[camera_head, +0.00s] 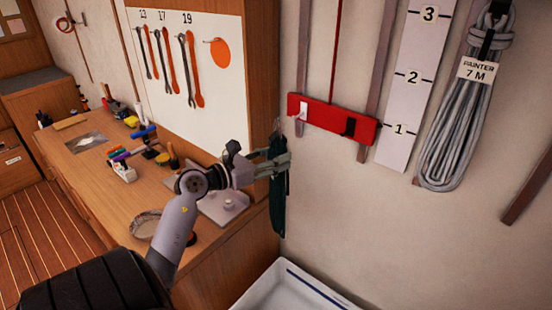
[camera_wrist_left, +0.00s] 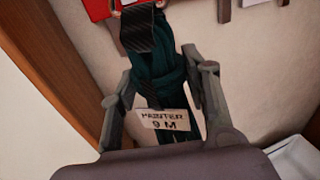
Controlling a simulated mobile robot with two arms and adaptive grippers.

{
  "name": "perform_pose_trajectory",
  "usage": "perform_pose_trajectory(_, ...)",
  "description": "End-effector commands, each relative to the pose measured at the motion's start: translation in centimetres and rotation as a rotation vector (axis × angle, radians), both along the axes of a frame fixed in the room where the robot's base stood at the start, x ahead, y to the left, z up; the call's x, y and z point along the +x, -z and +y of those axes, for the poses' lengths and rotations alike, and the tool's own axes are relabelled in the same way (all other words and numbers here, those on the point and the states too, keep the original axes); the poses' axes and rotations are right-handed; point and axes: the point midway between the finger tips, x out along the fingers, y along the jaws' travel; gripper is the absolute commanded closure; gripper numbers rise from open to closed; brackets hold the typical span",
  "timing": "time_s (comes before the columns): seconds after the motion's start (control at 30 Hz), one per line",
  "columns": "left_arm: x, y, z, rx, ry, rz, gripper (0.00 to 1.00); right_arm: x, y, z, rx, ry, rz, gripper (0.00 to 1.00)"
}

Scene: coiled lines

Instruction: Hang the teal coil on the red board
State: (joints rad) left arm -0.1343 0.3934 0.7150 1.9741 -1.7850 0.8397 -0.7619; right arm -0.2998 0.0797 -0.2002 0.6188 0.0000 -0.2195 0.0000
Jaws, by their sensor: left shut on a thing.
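The teal coil (camera_head: 279,200) hangs down from my left gripper (camera_head: 275,162) in the head view, just left of and below the red board. My left gripper is shut on it. In the left wrist view the coil (camera_wrist_left: 158,72) lies between the fingers (camera_wrist_left: 163,95), with a white tag reading "PAINTER 9 M" and a dark strap at its top. The red board (camera_head: 318,118) is on the wall with a white hook (camera_head: 302,114) at its left and a black hook (camera_head: 348,126) at its right. In the wrist view the board (camera_wrist_left: 97,8) shows above the coil. My right gripper is out of view.
A grey coil (camera_head: 462,120) tagged "PAINTER 7 M" hangs to the right of a numbered white strip (camera_head: 410,85). The wooden workbench (camera_head: 90,185) with tools is on the left. A white basin (camera_head: 290,290) stands below. The wooden cabinet side is close left of the coil.

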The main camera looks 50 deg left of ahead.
Motion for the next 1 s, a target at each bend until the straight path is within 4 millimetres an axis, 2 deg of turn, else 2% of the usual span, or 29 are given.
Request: perform_pose_trajectory(1.0,6.0,0.3,0.6,0.0,0.001,-0.004,1.0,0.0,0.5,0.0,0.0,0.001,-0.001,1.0)
